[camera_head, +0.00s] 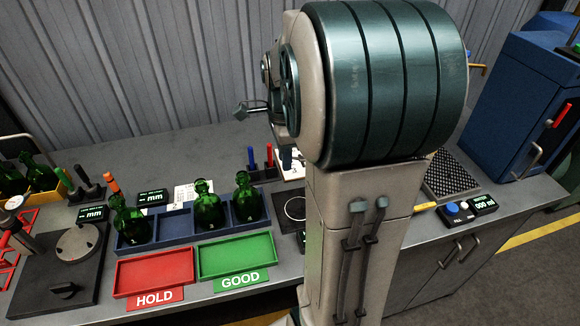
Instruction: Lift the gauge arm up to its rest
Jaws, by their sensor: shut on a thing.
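A thin bar with a grey faceted knob (240,111), which looks like the end of the gauge arm, sticks out to the left at the edge of my large green and beige arm. My gripper (272,109) is small and mostly hidden behind my arm there, shut on this bar. A dark part hangs just below it, above a dark plate with a ring mark (295,207). The gauge arm's pivot and its rest are hidden behind my arm, so I cannot tell whether they touch.
A blue rack (180,226) holds several green bottles. A red HOLD tray (155,272) and a green GOOD tray (237,256) lie in front. A blue cabinet (515,98) stands at right.

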